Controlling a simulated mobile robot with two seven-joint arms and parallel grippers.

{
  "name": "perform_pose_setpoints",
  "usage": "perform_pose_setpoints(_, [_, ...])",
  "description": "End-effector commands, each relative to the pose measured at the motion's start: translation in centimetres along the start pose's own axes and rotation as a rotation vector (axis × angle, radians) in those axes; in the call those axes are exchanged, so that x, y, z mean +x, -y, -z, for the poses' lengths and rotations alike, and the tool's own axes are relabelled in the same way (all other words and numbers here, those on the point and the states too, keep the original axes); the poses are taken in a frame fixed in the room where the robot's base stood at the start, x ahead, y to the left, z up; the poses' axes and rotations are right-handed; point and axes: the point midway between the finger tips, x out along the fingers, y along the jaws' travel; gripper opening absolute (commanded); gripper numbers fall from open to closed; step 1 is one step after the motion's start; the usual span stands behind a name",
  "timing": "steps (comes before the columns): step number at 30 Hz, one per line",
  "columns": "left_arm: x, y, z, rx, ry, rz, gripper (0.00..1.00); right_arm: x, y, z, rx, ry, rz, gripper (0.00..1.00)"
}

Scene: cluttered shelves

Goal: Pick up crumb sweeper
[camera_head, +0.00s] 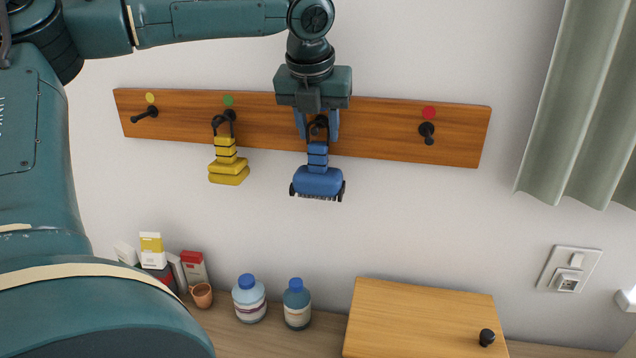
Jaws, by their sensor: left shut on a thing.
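A blue crumb sweeper (318,180) with a ribbed handle, dark wheels and a bristle edge hangs upright in front of the wooden peg board (380,124). My left gripper (318,126) points down over the top of it and is shut on its handle end at the dark loop. The gripper hides part of the loop and any peg behind it, so I cannot tell whether the loop is still on a peg. My right gripper is not in view.
A yellow brush-like tool (228,162) hangs from the peg under the green dot, left of the sweeper. Bare pegs show under the yellow and red dots. Below stand two blue-capped bottles (249,300), a brown cup (201,295), small cartons (153,250) and a wooden panel (415,320).

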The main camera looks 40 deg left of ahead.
Motion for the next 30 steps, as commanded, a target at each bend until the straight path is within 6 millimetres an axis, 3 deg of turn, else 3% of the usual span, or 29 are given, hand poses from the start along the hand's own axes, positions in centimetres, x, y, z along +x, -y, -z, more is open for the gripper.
perform_pose_setpoints(12, [0.0, 0.0, 0.0, 0.000, 0.001, 0.000, 0.01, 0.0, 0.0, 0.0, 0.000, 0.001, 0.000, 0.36])
perform_pose_setpoints(20, [-0.2, 0.0, -0.1, 0.000, 0.002, 0.001, 0.01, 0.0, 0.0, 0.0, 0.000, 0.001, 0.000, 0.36])
perform_pose_setpoints(26, [-1.4, 0.0, -0.6, -0.001, 0.004, 0.002, 0.01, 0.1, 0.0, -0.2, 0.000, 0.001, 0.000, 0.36])
perform_pose_setpoints(30, [-2.2, 0.1, 1.4, 0.004, 0.003, 0.004, 0.01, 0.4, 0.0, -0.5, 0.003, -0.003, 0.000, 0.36])
